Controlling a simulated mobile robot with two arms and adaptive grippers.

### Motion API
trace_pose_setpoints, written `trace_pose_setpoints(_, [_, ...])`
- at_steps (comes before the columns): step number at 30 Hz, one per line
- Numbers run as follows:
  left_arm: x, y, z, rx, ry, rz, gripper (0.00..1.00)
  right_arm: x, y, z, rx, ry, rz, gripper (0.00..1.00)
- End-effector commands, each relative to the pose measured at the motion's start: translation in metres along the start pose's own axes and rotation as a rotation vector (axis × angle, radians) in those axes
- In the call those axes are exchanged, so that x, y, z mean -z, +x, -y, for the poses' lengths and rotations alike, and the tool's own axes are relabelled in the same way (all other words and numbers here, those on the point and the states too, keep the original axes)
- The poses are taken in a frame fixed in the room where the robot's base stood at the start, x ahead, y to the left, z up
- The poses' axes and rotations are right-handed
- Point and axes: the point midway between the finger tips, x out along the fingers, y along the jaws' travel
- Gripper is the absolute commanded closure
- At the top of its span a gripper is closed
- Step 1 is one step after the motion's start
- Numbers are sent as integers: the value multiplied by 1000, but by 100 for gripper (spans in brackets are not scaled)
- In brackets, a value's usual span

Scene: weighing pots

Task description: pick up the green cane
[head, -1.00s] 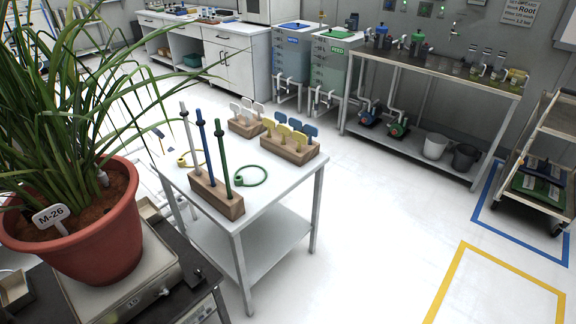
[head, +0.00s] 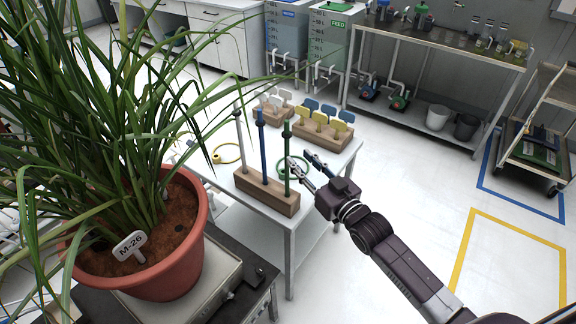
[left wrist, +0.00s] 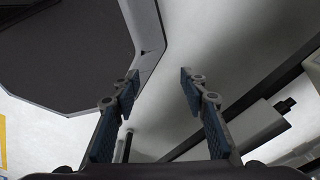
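The green cane (head: 287,160) stands upright at the right end of a wooden block (head: 266,192) on the white table. A blue cane (head: 262,146) and a grey-white cane (head: 241,138) stand beside it in the same block. My right gripper (head: 306,160) is open, with its fingers spread and nothing between them. It shows just right of the green cane; I cannot tell whether it touches. My left gripper (left wrist: 157,82) is open and empty in the left wrist view, away from the canes. It does not show in the head view.
A potted plant labelled M-26 (head: 136,262) stands on a scale at the left, its leaves reaching toward the canes. Green (head: 293,166) and yellow (head: 227,153) rings lie on the table. Blocks with yellow, blue and white tags (head: 320,126) stand behind.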

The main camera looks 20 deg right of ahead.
Motion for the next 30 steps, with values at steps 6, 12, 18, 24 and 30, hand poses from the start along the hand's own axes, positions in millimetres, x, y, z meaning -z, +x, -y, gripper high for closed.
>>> trace_pose_setpoints(6, [-1, -7, -2, -2, 2, 2, 60, 3, 20, 2, 0, 0, 0, 70])
trace_pose_setpoints(12, [1, -18, 9, 10, 0, 0, 60, 8, 47, 6, -1, 1, 1, 70])
trace_pose_setpoints(18, [1, -19, 11, 13, -2, 0, 60, 5, 63, 5, 0, -1, 1, 70])
trace_pose_setpoints(24, [3, -19, 12, 13, -2, -1, 60, 4, 65, 5, 0, -1, 2, 70])
trace_pose_setpoints(30, [3, -19, 11, 13, -2, -1, 60, 4, 64, 5, 0, -1, 2, 84])
